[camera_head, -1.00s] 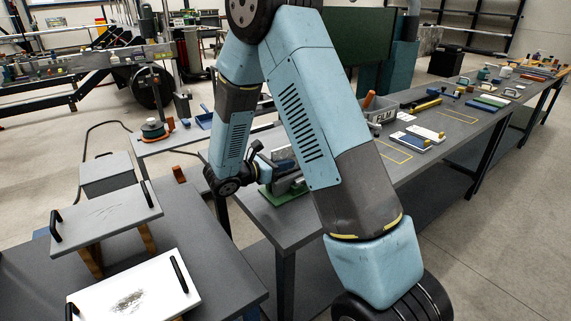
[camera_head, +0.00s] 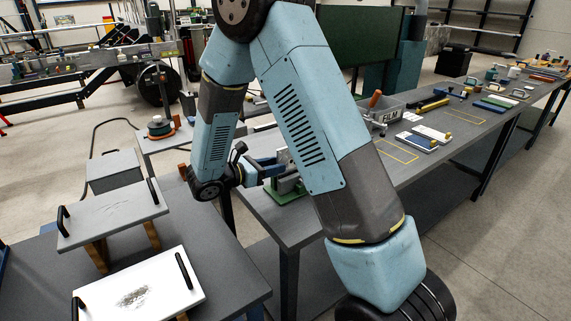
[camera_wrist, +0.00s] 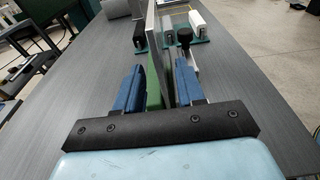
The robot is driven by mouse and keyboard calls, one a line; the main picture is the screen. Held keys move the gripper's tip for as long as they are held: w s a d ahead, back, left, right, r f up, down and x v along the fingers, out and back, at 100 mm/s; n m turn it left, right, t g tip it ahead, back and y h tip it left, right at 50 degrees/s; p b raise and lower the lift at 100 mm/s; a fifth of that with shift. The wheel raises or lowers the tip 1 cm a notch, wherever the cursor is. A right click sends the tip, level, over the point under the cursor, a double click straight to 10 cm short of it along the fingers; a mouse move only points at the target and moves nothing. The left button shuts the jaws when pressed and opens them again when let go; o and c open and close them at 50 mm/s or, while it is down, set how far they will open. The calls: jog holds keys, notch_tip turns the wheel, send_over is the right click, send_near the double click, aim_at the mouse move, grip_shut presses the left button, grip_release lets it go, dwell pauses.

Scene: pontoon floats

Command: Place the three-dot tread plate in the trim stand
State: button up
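My gripper (camera_head: 268,167) is at the near end of the long grey table. Its two blue fingers (camera_wrist: 160,88) stand apart in the wrist view. A thin grey upright plate (camera_wrist: 151,45) shows edge-on between and beyond them, nearer the left finger, with a gap on the right. Green (camera_wrist: 154,94) shows low beside it. In the head view a grey piece on a green base (camera_head: 284,196), which looks like the stand, is just beyond the fingertips, partly hidden by my arm. No dots are readable, so I cannot confirm which plate this is.
A grey board (camera_head: 112,213) and a white board (camera_head: 140,296) with black handles stand on the left table. A grey bin (camera_head: 385,112), white-topped blocks (camera_head: 432,134) and yellow outlines lie farther along the long table. Floor at right is clear.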

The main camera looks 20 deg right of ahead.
jog(key=f+v, duration=0.1)
jog(key=v, duration=0.4)
jog(key=s+d+r+m+g+y, duration=0.6)
jog(key=s+d+r+m, duration=0.4)
jog(key=s+r, duration=0.2)
jog(key=s+r+m+t+y, duration=0.6)
jog(key=s+r+m+y, duration=0.2)
jog(key=s+m, duration=0.3)
jog(key=shift+s+d+r+m+t+y, duration=0.4)
jog(key=shift+s+y, duration=0.3)
jog(key=shift+s, duration=0.2)
